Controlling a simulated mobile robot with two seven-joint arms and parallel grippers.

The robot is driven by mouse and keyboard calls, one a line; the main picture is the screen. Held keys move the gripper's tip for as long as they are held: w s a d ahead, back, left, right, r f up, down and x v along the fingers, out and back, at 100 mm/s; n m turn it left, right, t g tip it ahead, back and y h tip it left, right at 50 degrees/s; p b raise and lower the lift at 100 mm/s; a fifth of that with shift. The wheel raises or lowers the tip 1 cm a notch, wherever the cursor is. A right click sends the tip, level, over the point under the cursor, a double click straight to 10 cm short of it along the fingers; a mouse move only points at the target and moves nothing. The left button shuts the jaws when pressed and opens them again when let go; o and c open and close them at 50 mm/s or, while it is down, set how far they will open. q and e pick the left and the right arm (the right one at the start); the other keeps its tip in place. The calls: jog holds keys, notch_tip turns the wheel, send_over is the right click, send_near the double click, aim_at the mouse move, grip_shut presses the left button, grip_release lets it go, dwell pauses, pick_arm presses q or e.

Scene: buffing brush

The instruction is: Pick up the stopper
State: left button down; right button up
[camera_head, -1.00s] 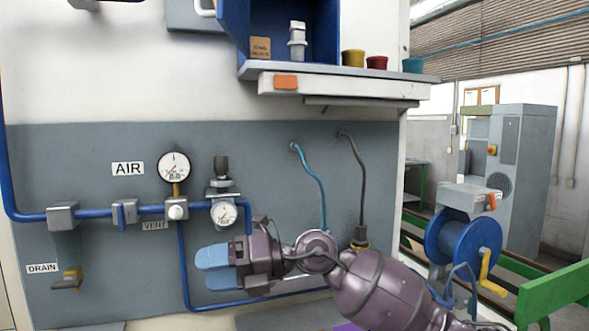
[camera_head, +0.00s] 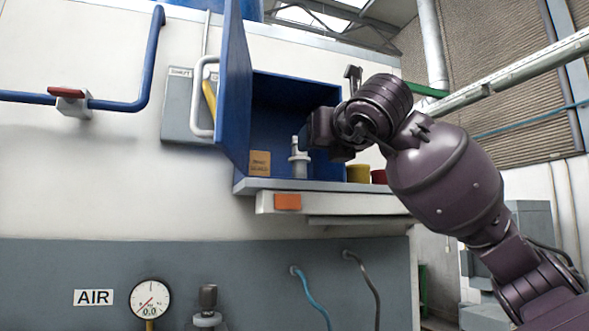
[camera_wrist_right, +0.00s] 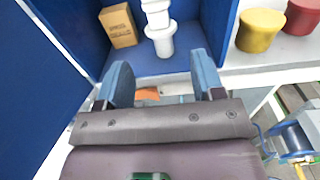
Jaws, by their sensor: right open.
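A white and grey stepped piece (camera_head: 299,160) stands upright in the blue open cabinet (camera_head: 262,112); I cannot tell for sure whether it is the stopper. It also shows at the top of the right wrist view (camera_wrist_right: 159,28), its upper end cut off. My right gripper (camera_head: 306,138) is at the cabinet's front, close to this piece in the head view. In the right wrist view its two blue fingers (camera_wrist_right: 160,62) are apart with nothing held between them, and the piece stands beyond the tips. My left gripper is not in view.
A small tan box (camera_head: 260,163) stands left of the piece. A yellow cup-like piece (camera_head: 358,173) and a red one (camera_head: 378,176) stand on the shelf (camera_head: 330,186) outside the cabinet, to the right. The open blue door (camera_head: 235,90) bounds the left side.

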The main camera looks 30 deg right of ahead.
aim_at(300, 155)
jog(key=x, duration=0.6)
jog(key=shift+w+d+r+p, duration=0.1)
jog(key=shift+w+r+p, duration=0.05)
jog(key=shift+p, duration=0.25)
jog(key=p+x, duration=0.1)
jog(key=x, duration=0.3)
jog(key=shift+w, duration=0.2)
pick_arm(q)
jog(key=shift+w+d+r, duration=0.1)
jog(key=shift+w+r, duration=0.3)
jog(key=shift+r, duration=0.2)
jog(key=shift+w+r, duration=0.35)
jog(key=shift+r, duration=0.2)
pick_arm(e)
jog(key=shift+w, duration=0.15)
jog(key=shift+c, duration=0.3)
jog(key=c, duration=0.6)
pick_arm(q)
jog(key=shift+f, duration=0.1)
